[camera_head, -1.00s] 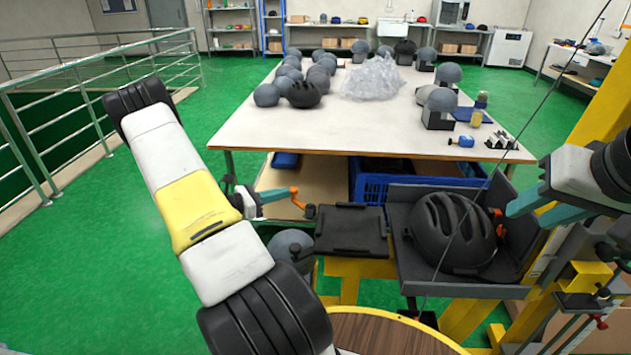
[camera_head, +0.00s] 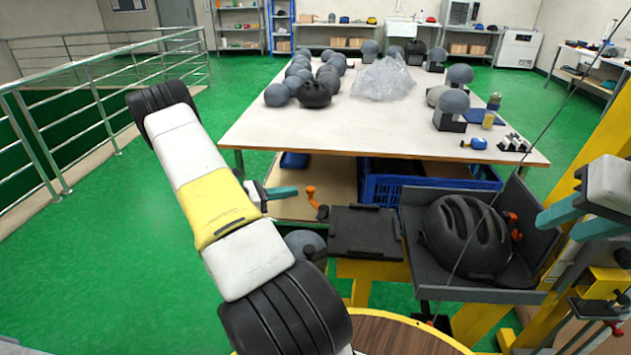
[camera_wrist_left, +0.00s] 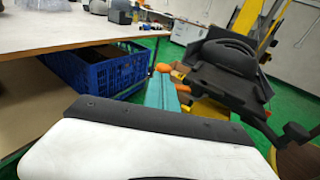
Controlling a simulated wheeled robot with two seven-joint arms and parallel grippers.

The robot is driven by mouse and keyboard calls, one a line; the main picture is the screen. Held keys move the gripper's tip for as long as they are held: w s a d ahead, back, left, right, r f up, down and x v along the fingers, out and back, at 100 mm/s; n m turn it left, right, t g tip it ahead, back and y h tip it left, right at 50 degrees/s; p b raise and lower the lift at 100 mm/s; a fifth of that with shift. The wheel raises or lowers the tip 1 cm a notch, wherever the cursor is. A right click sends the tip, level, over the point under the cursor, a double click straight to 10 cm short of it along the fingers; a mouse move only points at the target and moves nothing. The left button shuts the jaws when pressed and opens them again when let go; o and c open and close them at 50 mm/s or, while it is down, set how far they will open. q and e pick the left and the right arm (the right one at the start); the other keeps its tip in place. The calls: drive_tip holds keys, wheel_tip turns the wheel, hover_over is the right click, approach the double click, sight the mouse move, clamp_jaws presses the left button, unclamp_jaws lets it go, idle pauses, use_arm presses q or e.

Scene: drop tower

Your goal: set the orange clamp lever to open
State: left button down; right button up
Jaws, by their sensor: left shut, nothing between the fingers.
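The orange clamp lever (camera_head: 312,197) stands at the left edge of a black flat plate (camera_head: 364,231), with its dark pivot beside the plate. My left gripper (camera_head: 296,191) is shut and empty, its teal fingertips just left of the lever with a small gap in the head view. In the left wrist view the teal fingers (camera_wrist_left: 162,92) point at orange parts (camera_wrist_left: 180,68) close by; I cannot tell there whether they touch. My right gripper (camera_head: 557,228) has its teal fingers apart, right of the helmet.
A black helmet (camera_head: 466,234) sits in a dark cradle (camera_head: 414,256), with another orange part (camera_head: 514,220) behind it. A thin cable runs in front of the helmet. A white table (camera_head: 300,128) with grey domes and a blue crate (camera_head: 385,188) stand behind. Green floor is clear at left.

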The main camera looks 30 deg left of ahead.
use_arm(q)
drive_tip(key=v, duration=1.1)
drive_tip(key=shift+w+a, duration=0.15)
drive_tip(key=shift+a, duration=0.25)
drive_tip(key=w+d+r+m+g+y, duration=0.1)
drive_tip(key=d+r+m+g, duration=0.55)
drive_tip(key=d, duration=0.55)
drive_tip(key=w+d+r+m+g, duration=0.1)
drive_tip(key=d+r+m+g, duration=0.3)
drive_tip(key=d+r+m, duration=0.5)
drive_tip(key=s+d+r+m+t+y, duration=0.2)
drive_tip(key=s+d+r+m+y, duration=0.1)
drive_tip(key=s+d+r+m, duration=0.2)
drive_tip(key=s+d+r+m+t+y, duration=0.1)
drive_tip(key=s+d+r+m+y, duration=0.3)
drive_tip(key=s+d+m, duration=0.4)
drive_tip(key=s+d+r, duration=0.1)
drive_tip(key=d, duration=0.1)
drive_tip(key=shift+s+d+r+t, duration=0.2)
drive_tip(key=shift+d+r+t, duration=0.15)
drive_tip(key=shift+d, duration=0.05)
